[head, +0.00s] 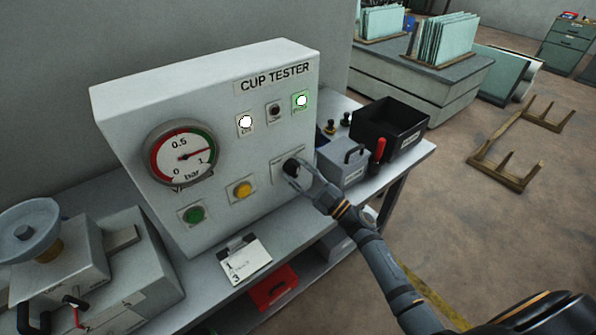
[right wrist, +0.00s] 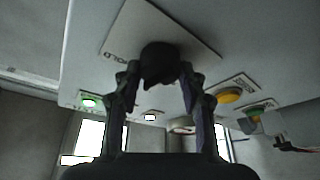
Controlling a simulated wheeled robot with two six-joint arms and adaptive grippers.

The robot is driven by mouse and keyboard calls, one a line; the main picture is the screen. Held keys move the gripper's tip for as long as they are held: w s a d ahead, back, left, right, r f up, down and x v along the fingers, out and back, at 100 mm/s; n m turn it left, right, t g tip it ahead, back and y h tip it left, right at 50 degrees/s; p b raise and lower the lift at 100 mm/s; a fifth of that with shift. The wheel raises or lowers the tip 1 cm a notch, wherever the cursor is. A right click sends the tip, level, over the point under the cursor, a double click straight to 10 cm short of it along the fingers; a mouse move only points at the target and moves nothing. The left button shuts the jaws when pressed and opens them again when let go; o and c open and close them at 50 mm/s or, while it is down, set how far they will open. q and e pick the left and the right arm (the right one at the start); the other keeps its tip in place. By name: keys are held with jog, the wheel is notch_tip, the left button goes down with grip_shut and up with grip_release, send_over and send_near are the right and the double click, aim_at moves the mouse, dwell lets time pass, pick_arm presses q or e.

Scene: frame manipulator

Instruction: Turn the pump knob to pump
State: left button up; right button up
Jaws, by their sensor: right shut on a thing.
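The pump knob (head: 291,167) is a black round knob on a pale label plate at the lower right of the white cup tester panel (head: 225,110). My right gripper (head: 296,172) is at the knob, with its fingers on either side of it. In the right wrist view the dark knob (right wrist: 160,62) sits between the two fingertips (right wrist: 160,80), and the gripper is shut on it. The knob's pointer and most of the label text are hidden or too small to read. My left gripper is not in view.
The panel carries a gauge (head: 181,153), green button (head: 194,214), yellow button (head: 242,190), a lit white lamp (head: 246,121) and a lit green lamp (head: 301,100). A grey box (head: 342,163) and black bin (head: 390,128) stand close right of my right gripper.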

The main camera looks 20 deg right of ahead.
jog(key=shift+d+r+n+g+p, duration=0.1)
jog(key=shift+n+g+p, duration=0.65)
jog(key=shift+n, duration=1.2)
jog(key=shift+a+r+n+g+p, duration=0.1)
jog(key=shift+n+g+p, duration=0.65)
jog(key=shift+n, duration=1.25)
jog(key=shift+d+r+n+g+p, duration=0.1)
jog(key=shift+n+g+p, duration=0.65)
jog(key=shift+n, duration=1.2)
jog(key=shift+f, duration=0.1)
jog(key=o, duration=1.1)
jog(key=shift+o, duration=0.2)
jog(key=v, duration=1.2)
